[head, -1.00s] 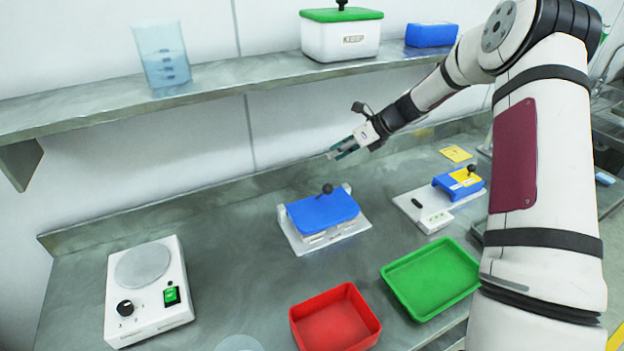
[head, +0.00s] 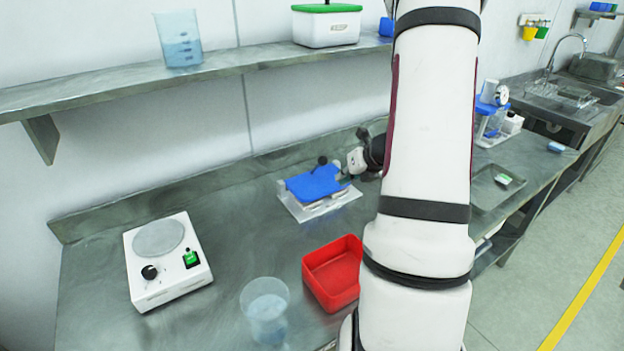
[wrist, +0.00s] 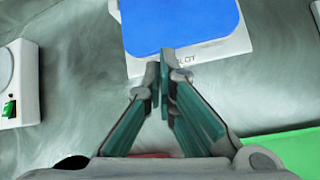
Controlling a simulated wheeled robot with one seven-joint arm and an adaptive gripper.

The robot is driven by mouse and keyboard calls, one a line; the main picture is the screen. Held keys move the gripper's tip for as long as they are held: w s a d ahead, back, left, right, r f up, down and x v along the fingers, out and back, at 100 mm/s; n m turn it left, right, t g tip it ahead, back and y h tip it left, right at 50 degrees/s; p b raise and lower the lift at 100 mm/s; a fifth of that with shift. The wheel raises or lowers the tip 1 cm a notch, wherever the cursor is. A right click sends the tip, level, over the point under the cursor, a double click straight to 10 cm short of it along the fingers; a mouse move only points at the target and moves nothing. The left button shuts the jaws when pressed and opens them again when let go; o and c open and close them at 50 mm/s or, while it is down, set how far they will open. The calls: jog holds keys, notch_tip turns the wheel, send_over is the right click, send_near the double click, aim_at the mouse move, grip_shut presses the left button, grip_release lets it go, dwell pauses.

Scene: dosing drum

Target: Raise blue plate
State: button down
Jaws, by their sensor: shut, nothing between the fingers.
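The blue plate (head: 314,184) with a black ball knob (head: 322,160) lies over a white base (head: 320,207) on the steel bench in the head view. In the wrist view the blue plate (wrist: 180,25) and the white base's lettered front edge (wrist: 205,53) are at the top. My gripper (wrist: 163,70) is shut and empty, its fingertips overlapping the plate's near edge in that picture. I cannot tell whether they touch it. In the head view my gripper (head: 346,176) is beside the plate's right side, partly hidden by my arm.
A white hotplate (head: 165,262) stands left, a clear beaker (head: 266,308) at the front, and a red tray (head: 335,272) nearby. A green tray (wrist: 290,150) shows in the wrist view, hidden by my arm in the head view. A shelf (head: 110,95) runs above the bench.

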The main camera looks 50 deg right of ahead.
send_near(318, 191)
jog(key=x, duration=0.5)
jog(key=r+p, duration=0.1)
jog(key=w+d+r, duration=0.1)
jog(key=shift+w+d+r+p, duration=0.1)
jog(key=shift+d+r+p, duration=0.2)
jog(key=shift+r+p, duration=0.1)
jog(key=shift+w+d+r, duration=0.2)
jog(key=shift+w+r, duration=0.05)
jog(key=shift+w, duration=0.1)
